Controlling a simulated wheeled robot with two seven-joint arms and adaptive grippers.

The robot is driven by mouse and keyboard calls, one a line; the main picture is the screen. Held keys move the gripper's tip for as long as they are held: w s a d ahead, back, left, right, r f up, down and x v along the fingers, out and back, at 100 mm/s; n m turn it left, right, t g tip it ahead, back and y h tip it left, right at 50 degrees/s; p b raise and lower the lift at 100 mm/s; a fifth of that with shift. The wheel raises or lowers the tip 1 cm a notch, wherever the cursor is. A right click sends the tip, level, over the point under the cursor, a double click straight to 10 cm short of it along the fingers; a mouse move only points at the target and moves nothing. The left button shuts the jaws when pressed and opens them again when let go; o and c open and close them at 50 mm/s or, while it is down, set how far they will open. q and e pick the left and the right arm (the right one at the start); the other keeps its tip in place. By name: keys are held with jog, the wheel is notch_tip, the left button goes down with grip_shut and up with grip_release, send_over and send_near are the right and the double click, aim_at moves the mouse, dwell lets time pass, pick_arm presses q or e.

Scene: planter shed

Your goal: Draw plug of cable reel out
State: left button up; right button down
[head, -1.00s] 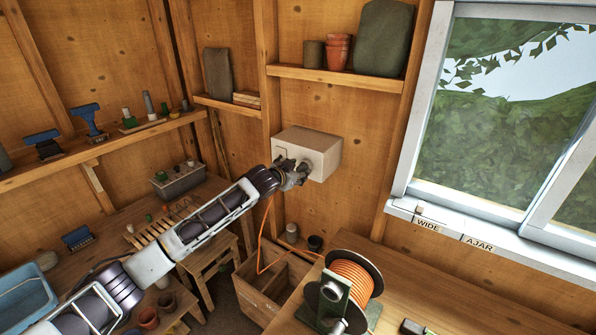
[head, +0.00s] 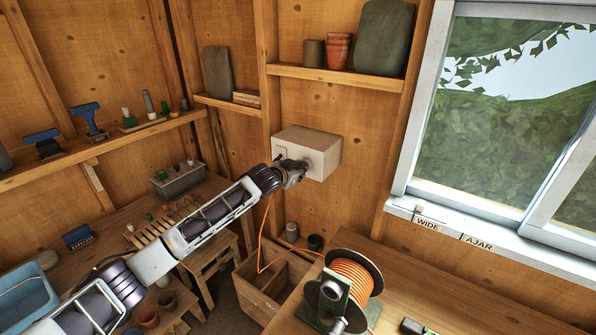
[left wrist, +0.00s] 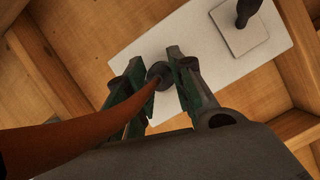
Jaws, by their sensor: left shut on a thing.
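The pale socket box (head: 322,150) is fixed to the plank wall below the shelf. It also shows in the left wrist view (left wrist: 205,75). My left gripper (head: 299,170) is at the front face of the box. In the left wrist view its two fingers (left wrist: 160,82) are shut on the dark round plug (left wrist: 158,72). The orange cable (head: 262,232) runs from the plug down to the cable reel (head: 352,285) on the bench. The gripper hides the plug in the head view, and I cannot tell how deep it sits in the socket. My right gripper is not in view.
A dark switch (left wrist: 247,10) on a square plate stands out from the box near the plug. A wooden crate (head: 272,290) stands below, beside the bench (head: 430,290). A shelf with pots (head: 338,52) is above the box. The window sill (head: 500,240) is to the right.

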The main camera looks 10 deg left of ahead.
pick_arm(q)
grip_shut()
jog(key=shift+f, duration=0.1)
jog(key=shift+s+a+p, duration=0.3)
jog(key=shift+s+p, duration=0.25)
jog(key=shift+s, duration=0.15)
dwell(0.7)
jog(key=shift+s+a+p, duration=0.25)
jog(key=shift+s+p, duration=0.05)
jog(key=shift+s, duration=0.35)
jog(key=shift+s+a+p, duration=0.25)
jog(key=shift+s+a, duration=0.05)
jog(key=shift+s, duration=0.35)
jog(key=shift+s+a+p, duration=0.25)
jog(key=shift+s+p, duration=0.05)
jog(key=shift+s, duration=0.35)
